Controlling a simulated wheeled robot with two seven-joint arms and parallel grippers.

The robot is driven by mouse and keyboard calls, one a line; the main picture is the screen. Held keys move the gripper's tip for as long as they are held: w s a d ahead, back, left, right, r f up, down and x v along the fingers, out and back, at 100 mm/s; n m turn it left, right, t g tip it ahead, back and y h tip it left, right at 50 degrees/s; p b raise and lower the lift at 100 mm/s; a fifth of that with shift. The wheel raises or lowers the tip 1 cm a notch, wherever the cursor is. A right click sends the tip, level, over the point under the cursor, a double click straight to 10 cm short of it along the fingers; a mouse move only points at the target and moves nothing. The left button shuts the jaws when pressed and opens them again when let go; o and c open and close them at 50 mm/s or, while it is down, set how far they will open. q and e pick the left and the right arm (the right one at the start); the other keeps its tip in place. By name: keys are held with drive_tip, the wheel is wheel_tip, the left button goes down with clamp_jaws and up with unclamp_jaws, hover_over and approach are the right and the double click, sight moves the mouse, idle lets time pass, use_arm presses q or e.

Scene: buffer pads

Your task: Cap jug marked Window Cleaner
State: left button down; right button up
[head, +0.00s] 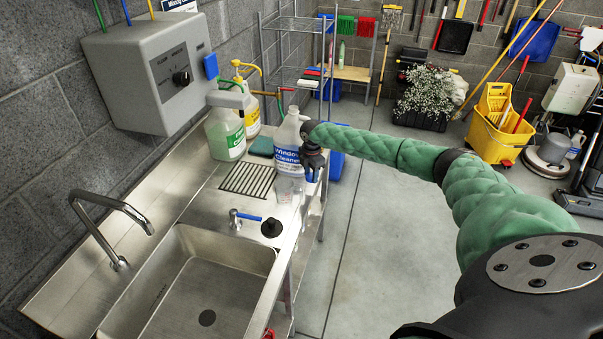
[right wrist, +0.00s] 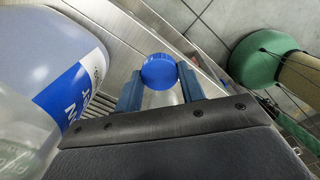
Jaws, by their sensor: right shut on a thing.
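The jug marked Window Cleaner (head: 287,135) stands on the steel counter by its right edge. It is whitish and translucent with a blue and white label, and no cap shows on its neck. In the right wrist view the jug (right wrist: 40,62) fills the left side, close beside my gripper. My right gripper (head: 312,168) is beside the jug's right side, below its top. Its blue fingers (right wrist: 160,85) are shut on a round blue cap (right wrist: 158,70), seen at the fingertips. The cap is hard to make out in the head view. My left gripper is not in view.
A green-labelled jug (head: 225,135) and a yellow pump bottle (head: 248,100) stand behind on the counter (head: 210,205). A black drain rack (head: 248,181), a blue-handled tap (head: 245,217) and the sink (head: 190,290) lie nearer. Open floor (head: 375,250) is to the right.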

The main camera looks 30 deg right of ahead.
use_arm(q)
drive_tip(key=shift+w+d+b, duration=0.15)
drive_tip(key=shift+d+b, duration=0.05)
drive_tip(key=shift+b, duration=0.1)
use_arm(e)
drive_tip(key=s+d+r, duration=0.4)
drive_tip(key=s, duration=0.1)
drive_tip(key=shift+s, duration=0.35)
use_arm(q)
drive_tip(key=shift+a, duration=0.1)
